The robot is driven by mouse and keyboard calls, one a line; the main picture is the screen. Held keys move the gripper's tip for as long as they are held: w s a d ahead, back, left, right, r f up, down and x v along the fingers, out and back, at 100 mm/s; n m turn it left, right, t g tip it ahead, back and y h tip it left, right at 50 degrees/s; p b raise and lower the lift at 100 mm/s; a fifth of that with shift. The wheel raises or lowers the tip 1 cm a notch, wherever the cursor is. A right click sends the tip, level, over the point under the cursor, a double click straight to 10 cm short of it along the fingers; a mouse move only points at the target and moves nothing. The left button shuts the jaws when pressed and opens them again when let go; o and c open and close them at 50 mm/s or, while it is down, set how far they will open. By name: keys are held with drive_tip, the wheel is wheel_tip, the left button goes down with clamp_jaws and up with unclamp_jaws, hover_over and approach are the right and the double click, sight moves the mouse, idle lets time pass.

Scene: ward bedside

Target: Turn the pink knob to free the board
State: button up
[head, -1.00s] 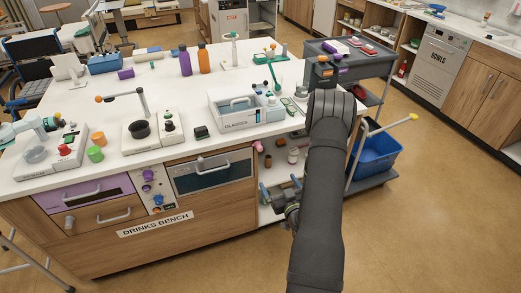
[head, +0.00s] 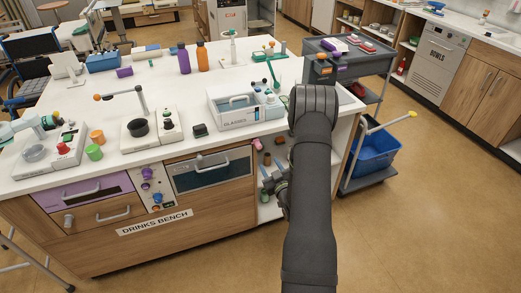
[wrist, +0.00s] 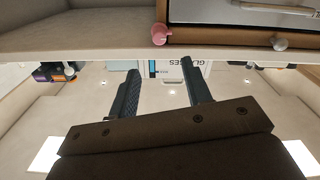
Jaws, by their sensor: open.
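The pink knob (head: 258,143) sits at the top corner of the open shelf bay at the right end of the drinks bench. It also shows in the wrist view (wrist: 161,34), upper middle, beside the dark-fronted unit. My gripper (wrist: 160,78) is open and empty, its two dark fingers apart and pointing toward the bench. The knob lies beyond the fingertips in that picture, not between them. In the head view my gripper is below the knob, in front of the bay, partly hidden by my arm. I cannot tell which part is the board.
A dark-fronted unit (head: 212,170) with a bar handle is left of the knob. A grey knob (wrist: 280,43) shows in the wrist view. The glasses box (head: 240,108) stands on the bench top above. A blue bin (head: 375,155) on a cart stands at right. Floor in front is clear.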

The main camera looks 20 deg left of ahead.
sight(259, 147)
drive_tip(key=x, duration=1)
drive_tip(key=shift+w+a, duration=0.25)
drive_tip(key=shift+w, duration=0.05)
clamp_jaws()
